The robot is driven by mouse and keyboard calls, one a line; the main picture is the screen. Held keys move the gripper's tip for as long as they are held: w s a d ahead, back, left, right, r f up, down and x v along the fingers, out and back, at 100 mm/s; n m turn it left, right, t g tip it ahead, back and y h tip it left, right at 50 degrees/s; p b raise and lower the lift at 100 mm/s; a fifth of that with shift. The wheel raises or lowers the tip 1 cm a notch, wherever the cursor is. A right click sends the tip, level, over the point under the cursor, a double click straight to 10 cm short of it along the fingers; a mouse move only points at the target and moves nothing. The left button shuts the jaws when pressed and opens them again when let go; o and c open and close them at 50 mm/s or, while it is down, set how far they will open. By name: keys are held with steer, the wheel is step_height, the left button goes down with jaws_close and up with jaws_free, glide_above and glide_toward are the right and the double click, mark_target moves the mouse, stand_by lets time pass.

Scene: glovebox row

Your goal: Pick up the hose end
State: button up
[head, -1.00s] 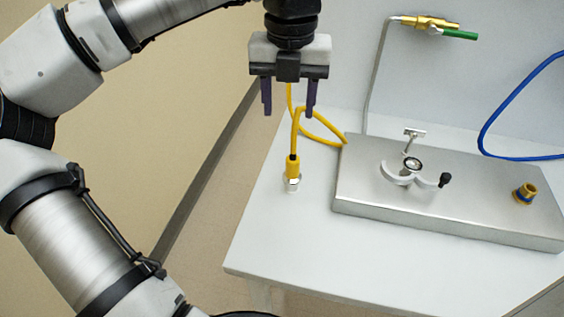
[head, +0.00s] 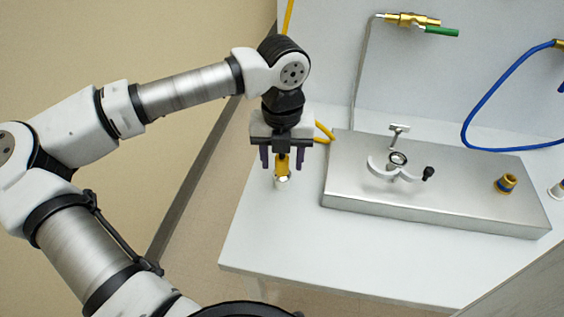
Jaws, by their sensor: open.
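The hose end (head: 282,167) is a yellow fitting standing upright on a small white-and-silver holder (head: 281,183) at the left side of the white bench. Its yellow hose (head: 324,133) shows partly behind my gripper. My gripper (head: 282,164) points down, open, with its two dark purple fingers on either side of the hose end in the picture. I cannot tell from this view whether the fingers touch it or how they line up in depth. My gripper's body hides the upper part of the hose.
A brass valve with a green handle (head: 440,31) is on the back wall. A blue hose (head: 487,85) hangs at right. The bench front (head: 330,255) is clear.

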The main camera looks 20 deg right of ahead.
jaws_close()
stand_by(0.3)
